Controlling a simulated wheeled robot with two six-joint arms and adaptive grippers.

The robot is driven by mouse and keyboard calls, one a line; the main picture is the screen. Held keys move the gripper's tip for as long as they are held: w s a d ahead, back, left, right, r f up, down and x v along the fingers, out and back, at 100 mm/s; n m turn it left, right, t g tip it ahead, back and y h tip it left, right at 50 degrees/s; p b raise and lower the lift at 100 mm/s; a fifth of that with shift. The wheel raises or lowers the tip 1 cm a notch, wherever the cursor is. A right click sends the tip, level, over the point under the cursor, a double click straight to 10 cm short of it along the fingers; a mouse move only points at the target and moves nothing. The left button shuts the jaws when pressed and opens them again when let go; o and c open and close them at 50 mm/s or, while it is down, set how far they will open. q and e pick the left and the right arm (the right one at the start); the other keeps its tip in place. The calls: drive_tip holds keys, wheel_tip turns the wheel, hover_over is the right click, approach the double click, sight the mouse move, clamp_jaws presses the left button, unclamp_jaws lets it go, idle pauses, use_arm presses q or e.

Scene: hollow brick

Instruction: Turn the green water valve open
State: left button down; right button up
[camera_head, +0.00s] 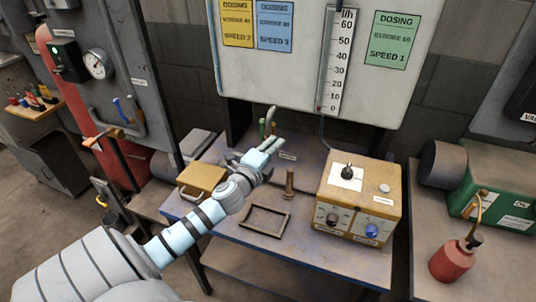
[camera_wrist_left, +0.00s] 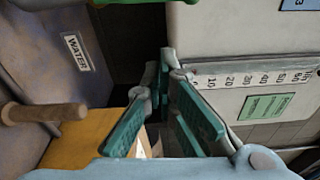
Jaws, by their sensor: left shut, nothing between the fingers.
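My left gripper (camera_head: 278,143) reaches over the back of the bench, beside the label reading WATER. Its fingers are shut and empty; in the left wrist view the green-padded fingers (camera_wrist_left: 168,65) come together at the tips. A small green piece, which looks like the water valve handle (camera_head: 262,129), stands just behind the gripper and is mostly hidden. A green strip (camera_wrist_left: 150,2), likely the same handle, is cut off at the top edge of the left wrist view, apart from the fingers. The valve's angle cannot be told. My right gripper is not in view.
A yellow control box (camera_head: 360,190) with knobs stands on the bench's right, beside an upright brown peg (camera_head: 289,183) and a dark square frame (camera_head: 264,220). A white panel with a flow scale (camera_head: 338,62) rises behind. A red oil can (camera_head: 453,260) stands far right.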

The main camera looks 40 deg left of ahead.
sight(262, 132)
use_arm(q)
drive_tip(key=s+d+n+y, duration=0.3)
drive_tip(key=s+d, duration=0.2)
drive_tip(key=s, duration=0.2)
drive_tip(key=w+a, duration=0.8)
drive_tip(key=shift+w+a+f+m+g+p, duration=0.2)
drive_tip(key=shift+w+f+m+g+p, duration=0.1)
drive_tip(key=shift+w+g, duration=0.1)
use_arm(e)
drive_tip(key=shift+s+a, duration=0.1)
use_arm(q)
drive_tip(key=shift+s+a+r+n, duration=0.1)
drive_tip(key=shift+a+r+n, duration=0.15)
drive_tip(key=shift+a+n, duration=0.15)
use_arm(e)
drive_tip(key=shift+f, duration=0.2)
use_arm(q)
drive_tip(key=shift+d, duration=0.15)
